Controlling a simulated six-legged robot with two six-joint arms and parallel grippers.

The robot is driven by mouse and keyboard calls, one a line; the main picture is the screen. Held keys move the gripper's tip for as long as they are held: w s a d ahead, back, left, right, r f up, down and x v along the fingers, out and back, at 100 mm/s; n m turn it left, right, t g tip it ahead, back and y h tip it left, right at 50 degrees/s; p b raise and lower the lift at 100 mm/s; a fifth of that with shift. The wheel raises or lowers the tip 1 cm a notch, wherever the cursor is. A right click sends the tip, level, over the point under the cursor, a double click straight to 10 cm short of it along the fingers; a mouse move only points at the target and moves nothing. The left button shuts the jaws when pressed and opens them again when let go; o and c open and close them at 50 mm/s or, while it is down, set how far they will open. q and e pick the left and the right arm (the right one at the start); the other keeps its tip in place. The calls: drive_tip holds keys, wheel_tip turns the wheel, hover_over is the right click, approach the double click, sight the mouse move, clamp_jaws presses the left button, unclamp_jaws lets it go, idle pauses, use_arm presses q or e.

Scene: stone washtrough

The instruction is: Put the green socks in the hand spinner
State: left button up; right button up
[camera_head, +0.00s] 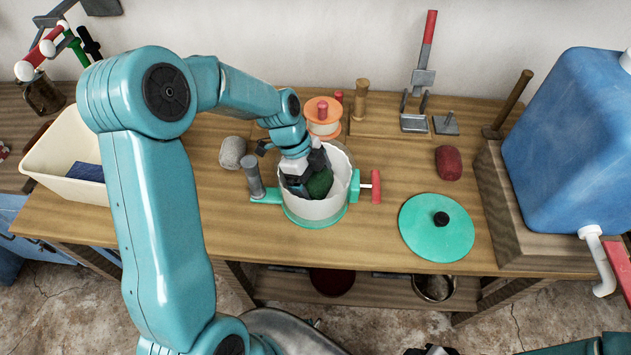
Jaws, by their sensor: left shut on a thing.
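The hand spinner (315,212) is a white, open-topped drum with a green base band, a grey post on its left and a red-handled crank on its right. My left gripper (307,182) reaches down into its mouth from above. It is shut on the green socks (320,184), a dark green bundle inside the rim. The fingers hide part of the bundle, and I cannot tell whether it touches the drum floor. The green lid (436,228) with a black knob lies on the table, right of the spinner. My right gripper (432,350) shows only partly at the bottom edge.
A grey bundle (232,152) lies left of the spinner and a red bundle (449,163) lies to the right. An orange-and-white round container (323,117) stands close behind. A cream tub (62,165) is at left; a large blue water container (560,140) is at right.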

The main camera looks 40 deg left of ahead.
use_arm(q)
drive_tip(key=shift+f, duration=0.1)
drive_tip(key=shift+f+b, duration=0.2)
drive_tip(key=shift+b, duration=0.1)
drive_tip(key=o, duration=0.8)
drive_tip(key=shift+c, duration=0.2)
drive_tip(key=shift+a+r+p, duration=0.1)
drive_tip(key=shift+r+p, duration=0.25)
drive_tip(key=shift+r, duration=0.1)
drive_tip(key=v, duration=1.1)
drive_tip(key=shift+r, duration=0.3)
drive_tip(key=shift+s+a, duration=0.1)
drive_tip(key=shift+a, duration=0.05)
